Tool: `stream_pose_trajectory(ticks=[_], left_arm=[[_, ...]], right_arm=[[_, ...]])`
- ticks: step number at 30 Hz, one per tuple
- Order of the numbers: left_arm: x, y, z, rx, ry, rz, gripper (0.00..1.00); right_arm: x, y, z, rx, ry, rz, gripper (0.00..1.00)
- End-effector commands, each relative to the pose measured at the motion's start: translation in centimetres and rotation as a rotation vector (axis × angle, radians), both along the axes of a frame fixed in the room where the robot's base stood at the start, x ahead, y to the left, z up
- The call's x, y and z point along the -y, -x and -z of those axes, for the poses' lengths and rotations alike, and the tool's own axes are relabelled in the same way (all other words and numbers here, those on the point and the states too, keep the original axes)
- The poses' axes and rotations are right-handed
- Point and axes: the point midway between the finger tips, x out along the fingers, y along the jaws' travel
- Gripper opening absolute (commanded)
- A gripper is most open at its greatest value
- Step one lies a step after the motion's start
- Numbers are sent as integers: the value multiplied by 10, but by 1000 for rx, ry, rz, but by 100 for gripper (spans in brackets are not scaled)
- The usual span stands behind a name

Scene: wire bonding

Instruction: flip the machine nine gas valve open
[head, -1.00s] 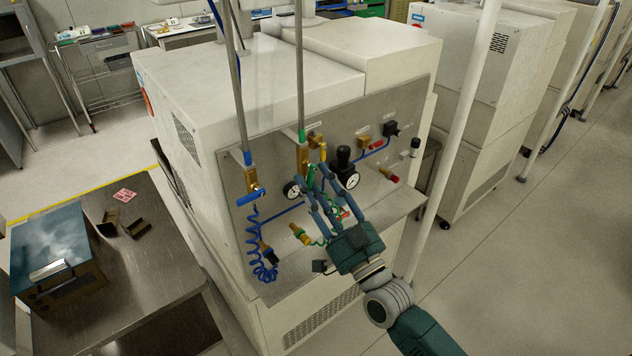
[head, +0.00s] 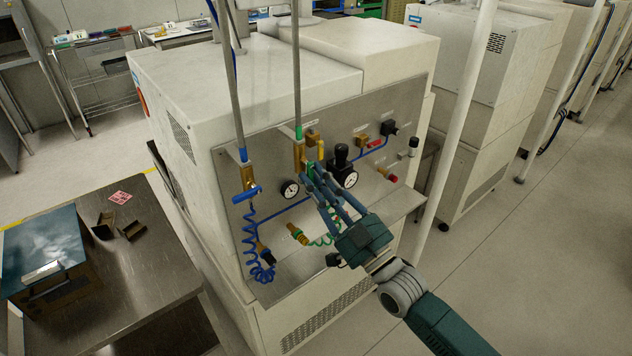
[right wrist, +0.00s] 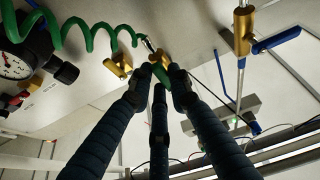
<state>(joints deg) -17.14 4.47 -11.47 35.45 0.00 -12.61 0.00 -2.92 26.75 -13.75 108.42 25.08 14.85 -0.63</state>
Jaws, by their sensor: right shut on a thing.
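A brass valve (head: 299,155) with a green lever handle (head: 310,169) sits on the grey panel at the foot of a thin vertical pipe. My right gripper (head: 312,178) is at this handle. In the right wrist view its fingers (right wrist: 160,88) are shut on the green handle (right wrist: 161,74), and they hide part of it. The handle's exact angle is hard to tell. To the left is a second brass valve (head: 247,177) with a blue handle (head: 246,193); it also shows in the right wrist view (right wrist: 241,30). My left gripper is not in view.
A pressure gauge (head: 289,189) is just left of the fingers. A black regulator (head: 341,157) and another gauge are just right. Blue (head: 259,273) and green coiled hoses hang below. A white pole (head: 456,130) stands near my right arm. A metal table (head: 158,258) is at left.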

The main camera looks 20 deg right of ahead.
Motion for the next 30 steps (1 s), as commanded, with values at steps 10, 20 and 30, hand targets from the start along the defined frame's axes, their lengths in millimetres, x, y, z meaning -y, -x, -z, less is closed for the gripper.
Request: stream_pose_trajectory(ticks=[10, 20, 30], left_arm=[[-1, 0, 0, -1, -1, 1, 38], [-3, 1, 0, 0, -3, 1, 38], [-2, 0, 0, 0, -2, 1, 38]], right_arm=[[0, 0, 0, 1, 1, 2, 38], [9, 24, 12, -5, 1, 1, 38], [31, 84, 38, -4, 3, 1, 38]])
